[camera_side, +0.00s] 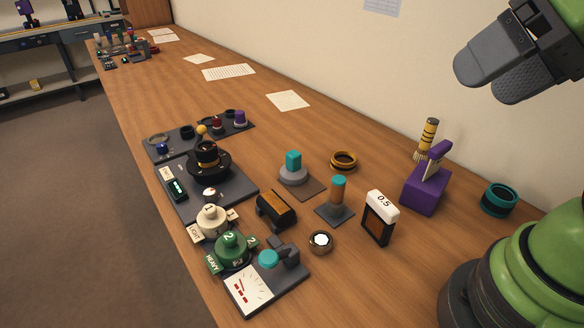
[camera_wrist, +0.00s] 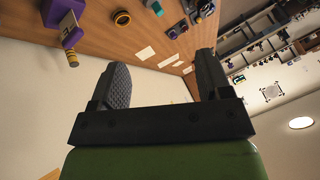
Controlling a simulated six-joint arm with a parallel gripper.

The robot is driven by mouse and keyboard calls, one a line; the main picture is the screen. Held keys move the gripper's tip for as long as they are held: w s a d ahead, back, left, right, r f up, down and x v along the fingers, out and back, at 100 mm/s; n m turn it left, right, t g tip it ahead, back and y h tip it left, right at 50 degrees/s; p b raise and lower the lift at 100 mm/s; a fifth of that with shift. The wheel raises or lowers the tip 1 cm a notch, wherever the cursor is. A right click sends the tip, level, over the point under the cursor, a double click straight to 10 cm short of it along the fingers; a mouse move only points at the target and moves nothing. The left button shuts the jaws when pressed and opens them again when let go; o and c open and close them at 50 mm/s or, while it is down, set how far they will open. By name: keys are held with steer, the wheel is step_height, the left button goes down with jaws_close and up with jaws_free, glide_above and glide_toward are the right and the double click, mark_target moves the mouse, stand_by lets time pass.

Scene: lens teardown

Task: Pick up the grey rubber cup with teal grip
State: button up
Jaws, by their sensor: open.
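The grey rubber cup with teal grip (camera_side: 293,173) stands upright near the middle of the bench in the side view, with a grey round base and a teal block on top. It sits on or against the back edge of a small brown mat (camera_side: 311,189). My gripper (camera_side: 503,78) is at the upper right, high above the bench and far from the cup. Its two dark grey fingers are apart with nothing between them, also in the wrist view (camera_wrist: 160,82). In the wrist view, a small teal and grey shape at the top edge may be the cup; I cannot be sure.
A black-and-orange block (camera_side: 276,210) is in front. A purple stand (camera_side: 425,188) is farther right. Bench behind the cup is mostly clear.

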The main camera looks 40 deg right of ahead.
steer(key=shift+o, duration=0.2)
steer(key=n+g+h, duration=0.1)
steer(key=n+g, duration=0.2)
steer(key=g, duration=0.1)
glide_above(294, 153)
steer(key=s, duration=0.5)
step_height(294, 153, down, 10)
steer(key=shift+n+g+h, duration=0.5)
steer(key=shift+n+g, duration=0.1)
steer(key=shift+g, duration=0.2)
steer(key=w+f, duration=0.1)
steer(key=f, duration=0.3)
steer(key=w+f, duration=0.2)
steer(key=f, duration=0.3)
steer(key=w+f, duration=0.1)
steer(key=f, duration=0.3)
steer(key=shift+w+a+f, duration=0.15)
steer(key=shift+a+f, duration=0.1)
steer(key=shift+f, duration=0.05)
steer(key=f, duration=0.4)
steer(key=w+f, duration=0.1)
steer(key=shift+d+f, duration=0.2)
steer(key=shift+f, duration=0.2)
steer(key=c, duration=0.9)
